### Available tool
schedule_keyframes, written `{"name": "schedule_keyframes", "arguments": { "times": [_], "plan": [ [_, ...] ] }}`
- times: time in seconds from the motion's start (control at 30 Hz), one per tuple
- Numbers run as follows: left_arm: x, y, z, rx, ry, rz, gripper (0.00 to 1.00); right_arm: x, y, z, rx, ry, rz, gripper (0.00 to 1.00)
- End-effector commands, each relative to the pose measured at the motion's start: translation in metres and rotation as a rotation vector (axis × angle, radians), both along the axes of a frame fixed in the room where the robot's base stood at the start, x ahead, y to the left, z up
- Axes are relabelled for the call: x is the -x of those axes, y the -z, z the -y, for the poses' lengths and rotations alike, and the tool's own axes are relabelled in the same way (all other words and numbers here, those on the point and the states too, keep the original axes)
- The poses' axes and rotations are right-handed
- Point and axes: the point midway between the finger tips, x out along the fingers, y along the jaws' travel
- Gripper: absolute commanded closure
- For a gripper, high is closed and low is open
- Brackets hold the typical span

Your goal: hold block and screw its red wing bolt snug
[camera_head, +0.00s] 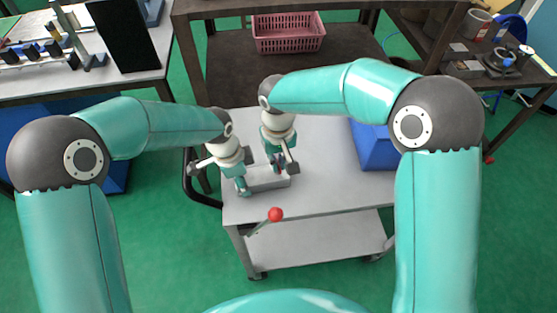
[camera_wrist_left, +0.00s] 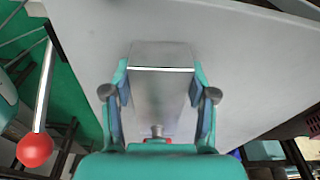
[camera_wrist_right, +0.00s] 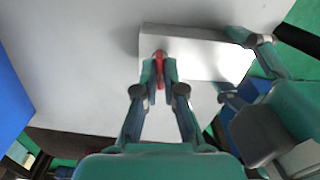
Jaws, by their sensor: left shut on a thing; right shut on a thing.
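The block (camera_head: 268,180) is a grey metal bar lying on the cart top. My left gripper (camera_head: 243,180) is shut on one end of it; in the left wrist view its fingers (camera_wrist_left: 160,92) press both sides of the block (camera_wrist_left: 160,55). My right gripper (camera_head: 278,166) is over the other part of the block.
The cart top (camera_head: 320,160) is clear between the block and a blue bin (camera_head: 372,148) at its right. A red ball knob on a lever (camera_head: 275,214) sticks up at the cart's front edge. A dark bench with a pink basket (camera_head: 288,33) stands behind.

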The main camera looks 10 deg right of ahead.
Motion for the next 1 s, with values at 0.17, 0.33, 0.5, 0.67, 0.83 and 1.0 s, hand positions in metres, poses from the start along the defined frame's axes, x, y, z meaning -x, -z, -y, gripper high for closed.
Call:
{"name": "schedule_keyframes", "arguments": {
  "times": [0.17,0.33,0.5,0.67,0.83,1.0],
  "plan": [
    [0.0008,0.0012,-0.0005,-0.002,0.000,-0.003,0.76,-0.0003,-0.0004,0.0002,0.000,0.195,0.001,1.00],
    [0.0008,0.0012,-0.0005,-0.002,0.001,-0.003,0.76,-0.0003,-0.0005,0.0001,0.000,0.336,0.001,1.00],
    [0.0008,0.0012,-0.0005,-0.002,0.000,-0.003,0.76,-0.0004,-0.0006,0.0001,0.000,0.363,0.001,1.00],
    [0.0008,0.0012,-0.0005,-0.002,0.001,-0.003,0.76,-0.0005,-0.0007,0.0002,0.000,0.361,0.002,1.00],
    [0.0008,0.0012,-0.0005,-0.002,0.001,-0.003,0.76,-0.0004,-0.0006,0.0001,0.000,0.360,0.001,0.67],
    [0.0008,0.0012,-0.0005,-0.002,0.001,-0.003,0.76,-0.0002,-0.0003,0.0001,0.000,0.359,0.001,0.67]
  ]
}}
